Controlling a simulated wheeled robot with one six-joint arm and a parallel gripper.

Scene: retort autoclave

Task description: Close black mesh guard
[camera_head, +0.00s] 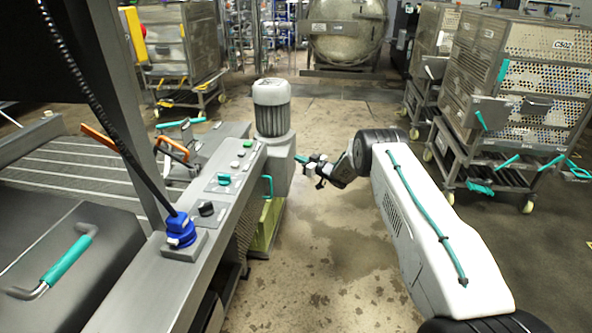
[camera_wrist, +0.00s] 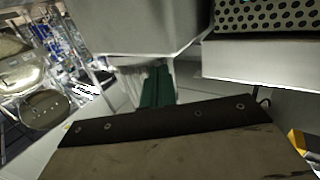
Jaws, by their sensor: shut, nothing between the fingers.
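A dark mesh panel (camera_head: 247,232) shows under the side of the conveyor in the head view, beside a yellow-green frame (camera_head: 266,226). I take it to be the black mesh guard, but much of it is hidden and I cannot tell how far open it stands. A teal handle (camera_head: 267,187) sits above it on the conveyor's side. My gripper (camera_head: 307,163), with teal on its end, is shut and empty just right of the motor housing, apart from the mesh panel. The wrist view shows a dark bolted strip (camera_wrist: 155,118) I cannot identify.
A grey motor (camera_head: 271,110) stands at the conveyor's end. Perforated carts (camera_head: 530,50) stand at the right. A round retort door (camera_head: 346,32) is at the back. The middle floor is clear.

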